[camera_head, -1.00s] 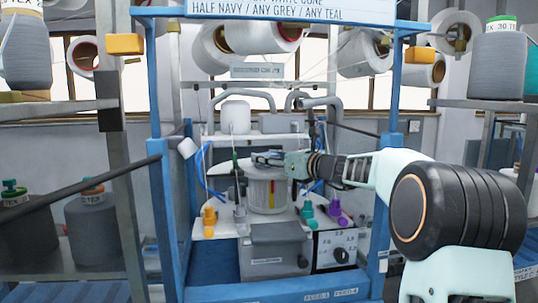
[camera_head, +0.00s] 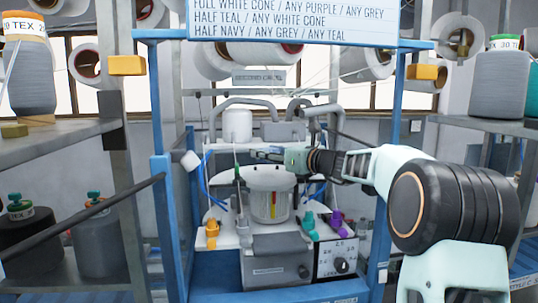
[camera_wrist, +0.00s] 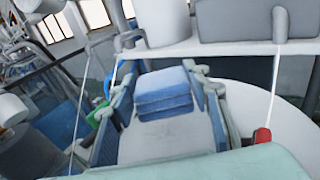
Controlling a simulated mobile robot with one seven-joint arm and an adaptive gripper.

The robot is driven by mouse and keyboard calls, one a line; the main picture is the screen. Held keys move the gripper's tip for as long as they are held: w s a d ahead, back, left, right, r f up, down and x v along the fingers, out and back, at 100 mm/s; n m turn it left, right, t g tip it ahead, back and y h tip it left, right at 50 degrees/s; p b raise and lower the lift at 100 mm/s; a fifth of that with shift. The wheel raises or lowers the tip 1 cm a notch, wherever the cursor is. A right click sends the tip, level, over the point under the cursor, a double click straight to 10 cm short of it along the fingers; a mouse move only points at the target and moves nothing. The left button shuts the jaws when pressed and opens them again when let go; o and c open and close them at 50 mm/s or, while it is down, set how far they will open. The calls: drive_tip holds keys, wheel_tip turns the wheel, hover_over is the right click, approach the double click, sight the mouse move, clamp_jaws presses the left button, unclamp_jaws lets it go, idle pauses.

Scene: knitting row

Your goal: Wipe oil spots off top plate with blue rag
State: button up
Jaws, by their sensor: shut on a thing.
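The blue rag (camera_wrist: 163,92) is a folded pad at the fingertips in the wrist view. My gripper (camera_wrist: 165,95) is shut on it, with one finger on each side. In the head view my gripper (camera_head: 272,153) reaches in from the right and is above the top plate, apart from it. The top plate (camera_head: 262,178) is a pale round disc on the machine's drum. It also shows in the wrist view as a white curved surface (camera_wrist: 262,108), partly behind the fingers. I cannot make out oil spots on it. The rag is hard to discern in the head view.
Blue frame posts (camera_head: 164,200) stand on both sides of the machine. A white cylinder (camera_head: 237,125) and grey pipes are behind the plate. Orange, teal (camera_head: 308,222) and purple (camera_head: 336,222) pieces sit in front. Thin yarn lines and guides run near the plate. Shelves with cones flank the frame.

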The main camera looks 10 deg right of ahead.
drive_tip(key=shift+s+d+r+p, duration=0.15)
drive_tip(key=shift+r+p, duration=0.3)
drive_tip(key=shift+r, duration=0.45)
drive_tip(key=shift+f, duration=0.15)
drive_tip(key=shift+r+p, duration=0.4)
drive_tip(key=shift+r, duration=1.1)
drive_tip(key=shift+s+f, duration=0.1)
